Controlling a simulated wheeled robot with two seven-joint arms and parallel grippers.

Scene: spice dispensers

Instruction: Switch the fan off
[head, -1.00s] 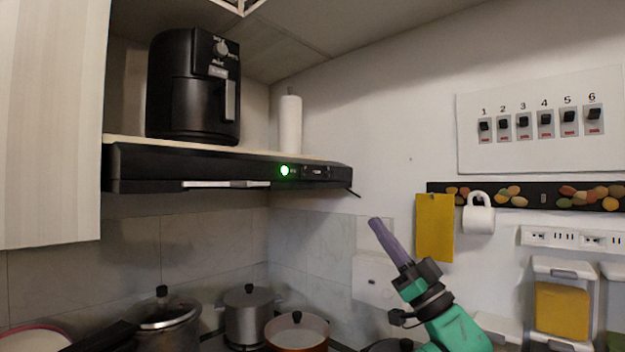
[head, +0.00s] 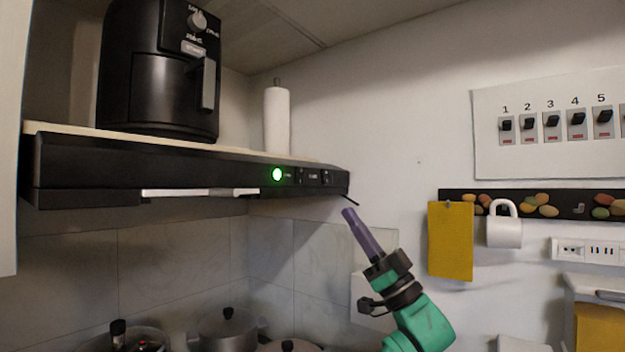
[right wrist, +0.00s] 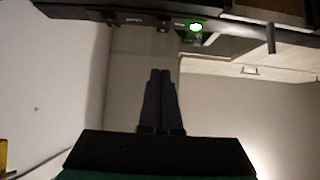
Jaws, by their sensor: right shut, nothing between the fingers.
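The fan is a black range hood (head: 200,170) under a shelf in the head view, with a lit green light (head: 277,174) on its front panel. Small dark switches (head: 312,176) sit to the right of the light. The hood front also shows along the top of the right wrist view (right wrist: 150,18), with its green light (right wrist: 196,27) at upper right. My right gripper (head: 349,213) is shut and empty, below and right of the hood's right end, apart from it. Its closed fingers also show in the right wrist view (right wrist: 160,75). My left gripper is not in view.
A black air fryer (head: 160,75) and a paper roll (head: 277,120) stand on the shelf above the hood. Pots (head: 228,328) are below. A numbered switch panel (head: 550,155), a yellow cloth (head: 450,240) and a white mug (head: 504,230) are on the right wall.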

